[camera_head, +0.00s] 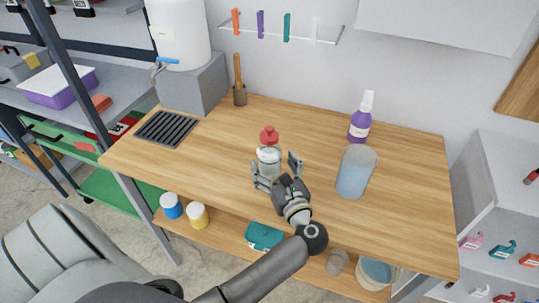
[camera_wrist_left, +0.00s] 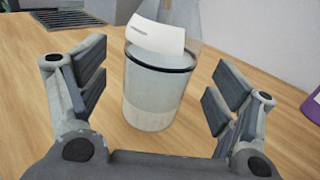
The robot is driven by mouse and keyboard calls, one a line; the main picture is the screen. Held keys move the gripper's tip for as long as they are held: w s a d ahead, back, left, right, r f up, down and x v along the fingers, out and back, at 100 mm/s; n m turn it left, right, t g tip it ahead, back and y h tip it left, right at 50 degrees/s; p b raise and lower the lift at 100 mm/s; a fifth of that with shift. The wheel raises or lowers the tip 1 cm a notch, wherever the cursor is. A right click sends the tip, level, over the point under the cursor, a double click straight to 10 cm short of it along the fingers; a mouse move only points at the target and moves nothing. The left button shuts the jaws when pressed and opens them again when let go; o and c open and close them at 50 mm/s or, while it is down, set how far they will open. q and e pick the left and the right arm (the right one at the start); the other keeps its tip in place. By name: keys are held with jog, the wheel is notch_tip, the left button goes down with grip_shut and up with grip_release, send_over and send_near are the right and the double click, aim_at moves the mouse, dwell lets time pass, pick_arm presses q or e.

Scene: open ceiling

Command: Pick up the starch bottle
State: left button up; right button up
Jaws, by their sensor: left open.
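A clear and whitish bottle with a red cap (camera_head: 269,136) stands upright on the wooden worktop near its middle. I take it for the starch bottle, but its label is not readable. In the left wrist view the bottle (camera_wrist_left: 152,100) shows a pale lower body, a dark band and a white label; its cap is out of frame. My left gripper (camera_head: 276,166) is at the bottle's near side. Its fingers (camera_wrist_left: 157,80) are open, one on each side, with visible gaps to the bottle. My right gripper is not in view.
On the worktop (camera_head: 215,150), a pale blue cylinder (camera_head: 355,172) stands right of the gripper and a purple spray bottle (camera_head: 359,122) behind it. A dark drain grate (camera_head: 166,129) and a holder with a wooden handle (camera_head: 239,92) are at the left. The front left worktop is clear.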

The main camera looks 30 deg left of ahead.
pick_arm(q)
jog(key=x, duration=0.2)
jog(key=shift+w+a+r+p, duration=0.15)
jog(key=shift+a+r+p, duration=0.05)
jog(key=shift+a+p, duration=0.1)
jog(key=shift+w+a+f, duration=0.2)
jog(key=shift+a, duration=0.1)
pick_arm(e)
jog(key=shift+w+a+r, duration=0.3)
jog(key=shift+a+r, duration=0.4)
pick_arm(q)
jog(key=shift+d, duration=0.1)
jog(key=shift+c, duration=0.4)
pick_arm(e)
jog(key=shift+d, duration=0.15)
pick_arm(q)
jog(key=shift+c, duration=1.2)
jog(key=c, duration=0.9)
jog(key=shift+r, duration=0.1)
jog(key=shift+c, duration=0.5)
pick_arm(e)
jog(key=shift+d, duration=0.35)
